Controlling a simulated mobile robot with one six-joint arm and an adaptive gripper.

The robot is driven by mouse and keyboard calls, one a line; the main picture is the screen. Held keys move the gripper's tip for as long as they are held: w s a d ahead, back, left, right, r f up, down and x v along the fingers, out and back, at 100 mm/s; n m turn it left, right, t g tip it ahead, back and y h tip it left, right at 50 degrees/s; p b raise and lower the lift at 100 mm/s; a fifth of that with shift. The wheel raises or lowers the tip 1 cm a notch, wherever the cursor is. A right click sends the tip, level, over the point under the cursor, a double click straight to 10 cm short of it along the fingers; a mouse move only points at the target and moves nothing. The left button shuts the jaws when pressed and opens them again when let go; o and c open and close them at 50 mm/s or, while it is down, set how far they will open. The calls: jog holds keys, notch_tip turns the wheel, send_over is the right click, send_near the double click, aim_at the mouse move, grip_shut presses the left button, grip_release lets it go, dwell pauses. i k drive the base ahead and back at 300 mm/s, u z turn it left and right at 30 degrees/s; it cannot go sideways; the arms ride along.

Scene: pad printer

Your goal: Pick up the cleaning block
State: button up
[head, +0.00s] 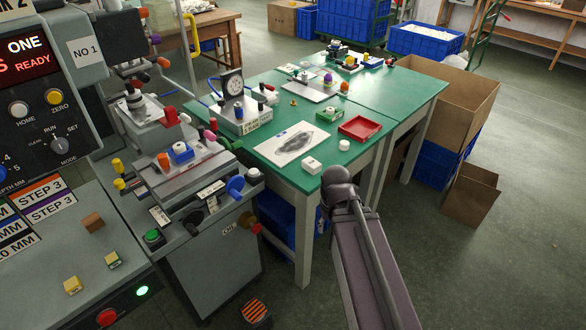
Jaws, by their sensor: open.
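I cannot tell for sure which thing is the cleaning block. A small white block with a dark mark on its side (312,165) sits near the front edge of the green table, right of a white sheet with a grey smudge (292,143). A brown block (93,221) and two small yellowish blocks (72,285) lie on the grey machine surface at the left. My arm rises from the bottom centre, and its dark joint is in front of the table's front edge. My gripper does not show in this view.
The pad printer with coloured knobs (180,165) stands left. Cardboard boxes (455,85) stand right.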

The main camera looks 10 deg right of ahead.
aim_at(313, 166)
jog(key=u, duration=0.75)
jog(key=k, duration=1.2)
jog(key=z, duration=0.55)
jog(key=i, duration=1)
jog(key=u, duration=0.1)
